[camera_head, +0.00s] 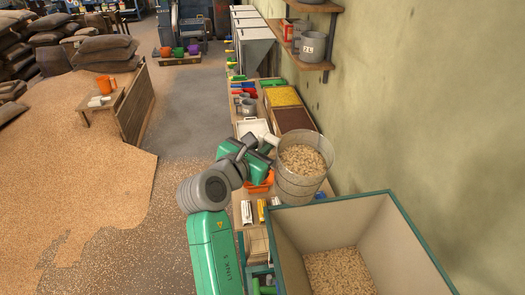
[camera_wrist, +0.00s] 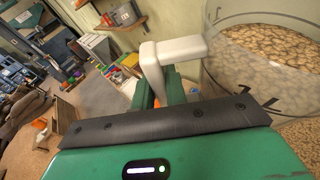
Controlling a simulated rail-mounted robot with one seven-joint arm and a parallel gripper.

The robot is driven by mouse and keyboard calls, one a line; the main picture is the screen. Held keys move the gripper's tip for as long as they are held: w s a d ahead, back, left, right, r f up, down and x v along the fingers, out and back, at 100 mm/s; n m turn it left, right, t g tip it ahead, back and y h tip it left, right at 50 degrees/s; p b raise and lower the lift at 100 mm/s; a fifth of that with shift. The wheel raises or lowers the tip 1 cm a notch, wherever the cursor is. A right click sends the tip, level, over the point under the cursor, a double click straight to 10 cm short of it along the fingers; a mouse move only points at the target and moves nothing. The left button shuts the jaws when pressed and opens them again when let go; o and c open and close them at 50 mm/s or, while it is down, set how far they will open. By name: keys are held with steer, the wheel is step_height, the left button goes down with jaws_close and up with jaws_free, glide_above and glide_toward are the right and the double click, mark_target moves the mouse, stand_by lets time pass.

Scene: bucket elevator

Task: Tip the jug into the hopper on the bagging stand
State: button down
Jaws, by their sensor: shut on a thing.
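The jug (camera_head: 292,187) is a clear, round vessel with a white handle (camera_head: 271,143) and tan pellets inside. It looks about upright over the bench, just behind the hopper in the head view. My gripper (camera_head: 262,152) is shut on the jug's handle from the left. In the wrist view the white handle (camera_wrist: 170,52) rises between the green fingers of my gripper (camera_wrist: 165,92), and the clear jug wall (camera_wrist: 232,70) shows at right. The hopper (camera_head: 400,235) is a large square bin with a teal rim and pellets at its bottom. Its stand is mostly hidden.
A long bench (camera_head: 237,205) runs along the wall with trays, grey jugs (camera_head: 245,105) and an orange container (camera_head: 260,185). A wall shelf (camera_head: 312,62) holds more jugs at upper right. A pellet heap (camera_head: 70,180) covers the floor at left.

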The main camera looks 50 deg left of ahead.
mark_target(265, 139)
steer(key=shift+s+d+r+m+t+y, duration=0.1)
steer(key=shift+d+r+m+t+y, duration=0.2)
steer(key=shift+r+m+t, duration=0.25)
steer(key=shift+s+d+r+m+t+y, duration=0.15)
steer(key=shift+r+m+t+y, duration=0.2)
steer(key=shift+r, duration=0.25)
steer(key=shift+s+d+r+m+t+y, duration=0.15)
steer(key=shift+r+m+t+y, duration=0.1)
steer(key=shift+r+m+t, duration=0.35)
steer(key=shift+s+d+r+m+t, duration=0.1)
steer(key=shift+d+m+t, duration=0.3)
steer(key=shift+m+t, duration=0.55)
steer(key=shift+d+m+t+b, duration=0.2)
steer(key=shift+m+t+b, duration=0.15)
steer(key=shift+b, duration=0.65)
steer(key=b, duration=0.2)
steer(key=d+m+t+b, duration=0.1)
steer(key=b, duration=0.2)
steer(key=shift+s+m, duration=0.25)
steer(key=shift+m, duration=0.05)
steer(key=m+b, duration=0.1)
steer(key=b, duration=0.2)
steer(key=d+t+h+b, duration=0.1)
steer(key=b, duration=0.2)
steer(key=shift+s+f+m, duration=0.2)
steer(key=shift+s+m, duration=0.05)
steer(key=shift+m, duration=0.15)
